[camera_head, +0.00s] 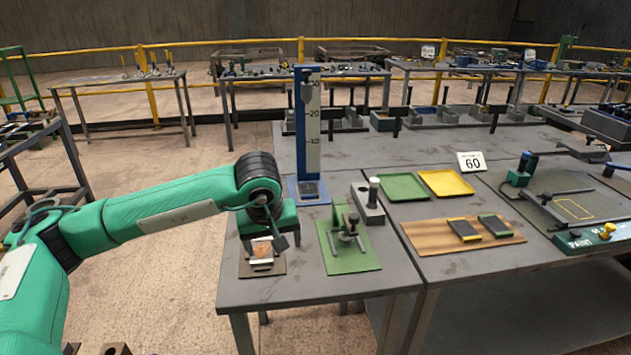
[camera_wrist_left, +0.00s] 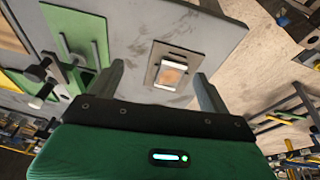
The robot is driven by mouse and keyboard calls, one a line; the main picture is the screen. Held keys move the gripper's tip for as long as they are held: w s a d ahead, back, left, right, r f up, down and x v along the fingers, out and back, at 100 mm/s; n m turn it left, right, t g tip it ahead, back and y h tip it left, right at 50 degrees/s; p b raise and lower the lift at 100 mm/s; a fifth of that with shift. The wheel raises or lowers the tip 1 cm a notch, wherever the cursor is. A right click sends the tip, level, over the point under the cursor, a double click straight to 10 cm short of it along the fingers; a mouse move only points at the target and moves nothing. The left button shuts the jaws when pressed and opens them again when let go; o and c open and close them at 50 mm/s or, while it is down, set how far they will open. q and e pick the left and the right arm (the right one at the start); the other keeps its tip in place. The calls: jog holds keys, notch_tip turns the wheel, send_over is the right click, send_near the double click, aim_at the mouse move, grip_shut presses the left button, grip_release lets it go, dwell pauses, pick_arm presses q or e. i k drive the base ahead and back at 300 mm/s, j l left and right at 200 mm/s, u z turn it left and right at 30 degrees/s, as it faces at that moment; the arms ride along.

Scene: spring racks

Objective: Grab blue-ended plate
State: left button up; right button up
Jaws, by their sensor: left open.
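My left gripper (camera_head: 263,240) is over the front left corner of the grey table. In the left wrist view its two fingers (camera_wrist_left: 160,75) are apart, with nothing between them that I can see held. Below it a small brown base plate (camera_head: 247,266) carries a pale-edged block with a copper-coloured face (camera_head: 262,250); the block also shows in the left wrist view (camera_wrist_left: 170,76), ahead of the fingers. Two small dark plates lie on a wooden board: one with yellow ends (camera_head: 464,229), one with greenish edges (camera_head: 494,225). I cannot make out a blue end on any plate.
A green fixture plate with posts (camera_head: 350,250) lies right of the gripper. A tall blue-and-white height scale (camera_head: 308,125) stands behind it. Green (camera_head: 403,187) and yellow (camera_head: 446,182) trays lie farther right, near a "60" card (camera_head: 471,162). The table's left edge is close.

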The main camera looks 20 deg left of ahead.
aim_at(308, 189)
jog(key=i+j, duration=0.15)
jog(key=i, duration=0.5)
jog(key=i+j, duration=0.15)
jog(key=i, duration=0.5)
